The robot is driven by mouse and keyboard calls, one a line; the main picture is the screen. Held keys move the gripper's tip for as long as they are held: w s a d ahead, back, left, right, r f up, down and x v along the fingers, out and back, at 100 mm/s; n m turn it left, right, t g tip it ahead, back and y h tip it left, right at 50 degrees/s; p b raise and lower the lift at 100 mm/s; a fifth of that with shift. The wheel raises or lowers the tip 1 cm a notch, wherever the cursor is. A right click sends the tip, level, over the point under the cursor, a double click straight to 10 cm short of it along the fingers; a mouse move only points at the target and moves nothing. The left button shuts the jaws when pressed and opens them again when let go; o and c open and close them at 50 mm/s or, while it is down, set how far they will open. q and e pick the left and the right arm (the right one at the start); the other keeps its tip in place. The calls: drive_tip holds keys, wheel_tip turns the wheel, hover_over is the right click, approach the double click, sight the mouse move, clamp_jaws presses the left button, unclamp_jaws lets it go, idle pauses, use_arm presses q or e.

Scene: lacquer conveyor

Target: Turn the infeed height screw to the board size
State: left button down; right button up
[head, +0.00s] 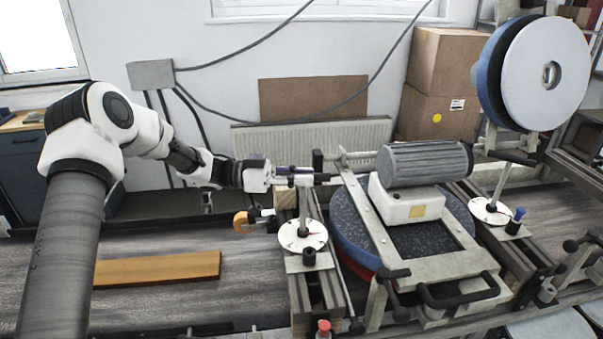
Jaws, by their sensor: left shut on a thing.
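The left height screw is an upright metal spindle (304,207) rising from a round white dial (296,240) on the left rail of the machine. A small crosspiece lies at its top. My left gripper (312,180) reaches in level from the left and is shut on this top part of the screw; its fingers hide most of what they hold. A flat brown wooden board (160,270) lies on the grey surface to the left of the machine. The dial's marks are too small to read. My right gripper is not in view.
A grey motor (425,164) sits on the frame above a round blue disc (352,228). A second dial (491,211) stands on the right rail. An orange wheel (241,222) is below my left gripper. Cardboard boxes (434,90) stand behind. A red-capped item (324,328) is at the front.

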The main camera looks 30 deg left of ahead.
use_arm(q)
drive_tip(key=m+g+h, duration=0.1)
drive_tip(key=g, duration=0.1)
drive_tip(key=shift+w+f+m+g+b, duration=0.1)
drive_tip(key=shift+m+g+b, duration=0.2)
drive_tip(key=shift+m+b, duration=0.1)
drive_tip(key=m+g+b, duration=0.1)
drive_tip(key=m+g, duration=0.1)
drive_tip(key=g, duration=0.1)
drive_tip(key=shift+h, duration=0.3)
drive_tip(key=shift+m+g+b, duration=0.5)
drive_tip(key=shift+m+g, duration=0.4)
drive_tip(key=shift+g, duration=0.4)
drive_tip(key=shift+r, duration=0.2)
drive_tip(key=c, duration=1)
unclamp_jaws()
drive_tip(key=shift+c, duration=0.2)
